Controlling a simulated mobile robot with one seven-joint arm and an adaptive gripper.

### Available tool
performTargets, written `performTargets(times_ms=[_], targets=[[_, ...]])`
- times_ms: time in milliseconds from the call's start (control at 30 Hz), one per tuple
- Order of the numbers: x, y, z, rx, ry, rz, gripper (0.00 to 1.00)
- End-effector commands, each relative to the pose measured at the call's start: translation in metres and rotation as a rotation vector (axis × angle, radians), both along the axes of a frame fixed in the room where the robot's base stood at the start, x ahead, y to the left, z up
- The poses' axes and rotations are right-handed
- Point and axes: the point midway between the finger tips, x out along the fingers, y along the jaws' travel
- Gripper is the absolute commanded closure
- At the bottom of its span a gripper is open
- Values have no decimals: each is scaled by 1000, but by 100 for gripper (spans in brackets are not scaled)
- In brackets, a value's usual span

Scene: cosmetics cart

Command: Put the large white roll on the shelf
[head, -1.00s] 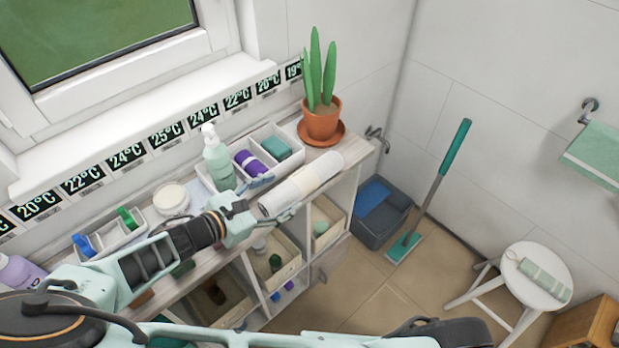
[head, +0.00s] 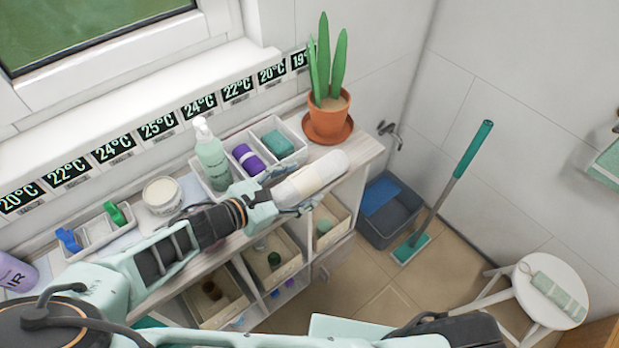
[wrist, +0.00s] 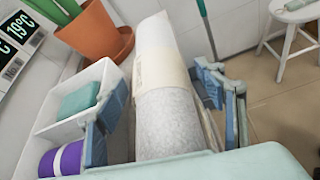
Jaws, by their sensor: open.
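The large white roll (head: 318,175) lies on its side on the wooden cart top (head: 362,153), near the right end. It has a cream band around its middle. In the wrist view the roll (wrist: 165,115) lies lengthwise between the two blue-padded fingers. My gripper (head: 285,192) is open around the roll's near end, with a finger on each side; I cannot tell whether either finger touches it. Part of the near end is hidden by my gripper. The cart's shelf compartments (head: 322,262) are below the top, partly hidden by my arm.
A white tray (head: 222,190) with a pump bottle, purple roll and teal cloth stands beside the roll. A potted plant (head: 328,115) stands behind it. Bins (head: 272,262) fill several compartments. A bucket (head: 388,215), mop (head: 445,190) and stool (head: 550,290) are to the right.

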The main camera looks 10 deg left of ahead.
Motion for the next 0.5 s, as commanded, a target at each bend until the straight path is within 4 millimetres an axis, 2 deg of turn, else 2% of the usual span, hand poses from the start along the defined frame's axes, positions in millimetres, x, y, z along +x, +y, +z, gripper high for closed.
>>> performTargets(times_ms=[167,500], targets=[[0,0,0,0,0,0,37],[0,0,0,0,0,0,74]])
